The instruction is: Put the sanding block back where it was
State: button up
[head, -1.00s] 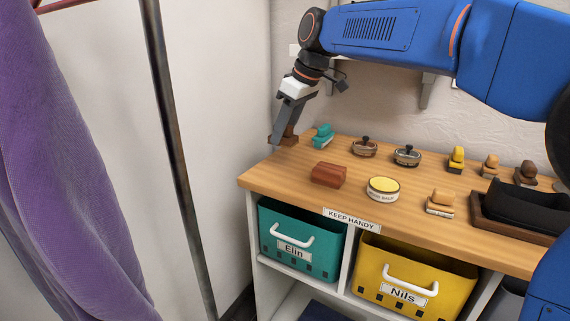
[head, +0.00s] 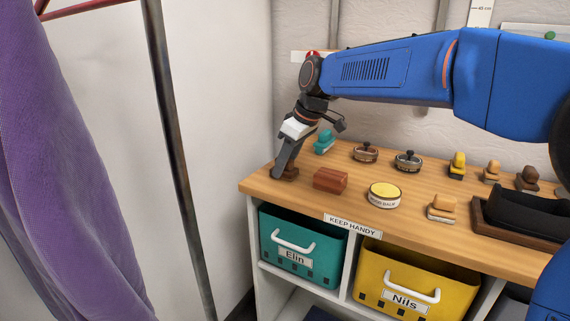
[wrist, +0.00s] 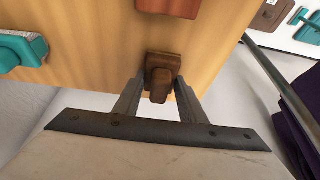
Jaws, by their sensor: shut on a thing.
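My gripper (head: 280,176) is at the left end of the wooden worktop. It is shut on a dark brown block with a raised grip (head: 290,173), which I take to be the sanding block. The wrist view shows this brown block (wrist: 162,68) between the two fingers. It is at or just above the worktop, near the left edge; I cannot tell if it touches. A plain reddish-brown block (head: 330,180) lies to its right, apart from it.
A teal-handled item (head: 324,142) stands behind my gripper. Two round tins with knobs (head: 366,153) (head: 407,161), a yellow-topped tin (head: 384,195) and several knobbed blocks stand further right. Teal (head: 325,258) and yellow (head: 375,265) bins sit below. A dark pole (head: 175,130) stands left.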

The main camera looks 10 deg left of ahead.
jog(key=shift+f, duration=0.15)
jog(key=o, duration=1)
jog(key=shift+o, duration=0.2)
jog(key=v, duration=1.2)
jog(key=shift+s, duration=0.1)
